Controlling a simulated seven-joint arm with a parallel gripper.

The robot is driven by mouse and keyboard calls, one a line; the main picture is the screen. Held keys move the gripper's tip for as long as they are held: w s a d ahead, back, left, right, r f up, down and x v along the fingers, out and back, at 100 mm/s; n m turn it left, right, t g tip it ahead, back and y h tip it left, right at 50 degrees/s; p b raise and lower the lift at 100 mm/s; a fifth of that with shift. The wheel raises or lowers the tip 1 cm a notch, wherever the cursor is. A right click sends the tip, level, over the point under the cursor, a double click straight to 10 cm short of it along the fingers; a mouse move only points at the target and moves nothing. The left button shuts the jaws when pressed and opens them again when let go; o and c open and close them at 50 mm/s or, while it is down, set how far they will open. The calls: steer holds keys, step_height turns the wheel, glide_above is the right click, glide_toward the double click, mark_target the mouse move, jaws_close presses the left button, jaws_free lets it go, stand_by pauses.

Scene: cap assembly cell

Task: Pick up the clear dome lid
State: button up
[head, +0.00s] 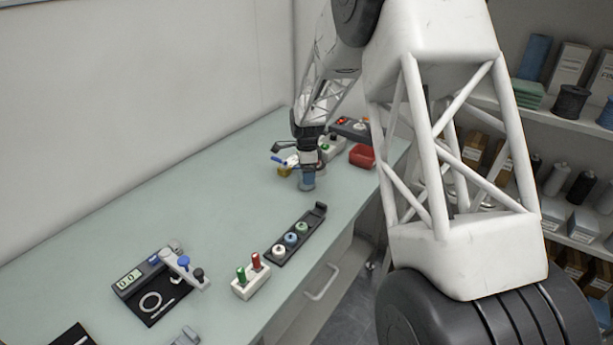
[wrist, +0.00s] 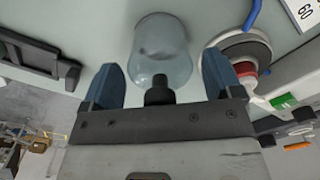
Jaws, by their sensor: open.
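The clear dome lid (wrist: 162,40) stands on the pale green bench in the wrist view, see-through and greyish. A black knob-like piece (wrist: 158,88) shows at its near end, in front of my gripper's palm; I cannot tell for sure that it belongs to the lid. My gripper (wrist: 160,66) is open, with one blue finger on each side of the lid's near part. I see no clear contact between fingers and lid. In the head view my gripper (head: 307,178) is low over the bench, and the lid cannot be made out clearly there.
A round part with a red band (wrist: 243,58) stands close to the right finger in the wrist view. A dark rack (wrist: 38,62) lies at left. In the head view a red bin (head: 362,156) is right of my gripper, and a rack of spools (head: 291,239) is nearer.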

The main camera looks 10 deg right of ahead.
steer(key=c, duration=0.8)
steer(key=shift+r, duration=5.05)
steer(key=shift+w, duration=0.1)
steer(key=w+d, duration=0.1)
steer(key=w, duration=0.2)
steer(key=w+d, duration=0.2)
steer(key=w, duration=0.1)
steer(key=w+d, duration=0.1)
steer(key=w, duration=0.2)
steer(key=shift+d+f, duration=0.1)
steer(key=shift+d, duration=0.3)
steer(key=shift+s, duration=0.1)
